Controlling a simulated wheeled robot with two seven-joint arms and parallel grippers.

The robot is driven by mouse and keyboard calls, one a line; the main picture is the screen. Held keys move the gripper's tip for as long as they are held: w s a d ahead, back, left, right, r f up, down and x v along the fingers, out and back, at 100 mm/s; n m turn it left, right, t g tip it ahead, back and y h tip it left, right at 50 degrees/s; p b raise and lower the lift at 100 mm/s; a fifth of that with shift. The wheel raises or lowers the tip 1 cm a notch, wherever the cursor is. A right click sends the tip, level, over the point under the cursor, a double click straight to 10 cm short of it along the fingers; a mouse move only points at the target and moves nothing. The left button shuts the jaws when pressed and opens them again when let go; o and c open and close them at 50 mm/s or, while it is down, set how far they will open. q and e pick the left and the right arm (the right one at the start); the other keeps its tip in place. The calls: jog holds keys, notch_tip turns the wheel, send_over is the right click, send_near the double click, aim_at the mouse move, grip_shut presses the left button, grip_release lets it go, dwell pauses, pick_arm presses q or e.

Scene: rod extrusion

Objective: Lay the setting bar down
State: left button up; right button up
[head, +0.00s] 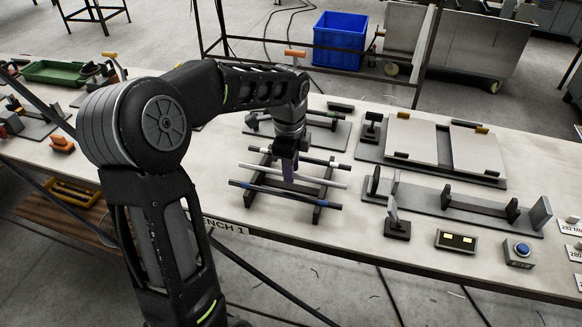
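My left gripper (289,168) points down over a dark rack (317,214) near the middle of the bench. Three bars lie across the rack. The far bar (325,162) is dark with pale bands, the middle bar (325,182) is pale silver, and the near bar (262,188) is dark with blue bands. The fingertips are at or just above the middle bar. I cannot tell whether they touch or grip it. I cannot tell which bar is the setting bar. My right gripper is not in view.
A long plate with upright end pieces (470,212) lies right of the rack. Behind it is a fixture with two pale panels (410,139). A control box with a blue button (519,252) and a dark box with two yellow lights (456,241) sit near the front edge. Bare bench lies left of the rack.

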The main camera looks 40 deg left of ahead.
pick_arm(q)
jog(key=shift+o, duration=1)
notch_tip(320, 180, up, 8)
jog(key=shift+s+d+f+b, duration=0.15)
jog(key=shift+s+b, duration=0.2)
jog(key=shift+b, duration=0.1)
dwell(0.3)
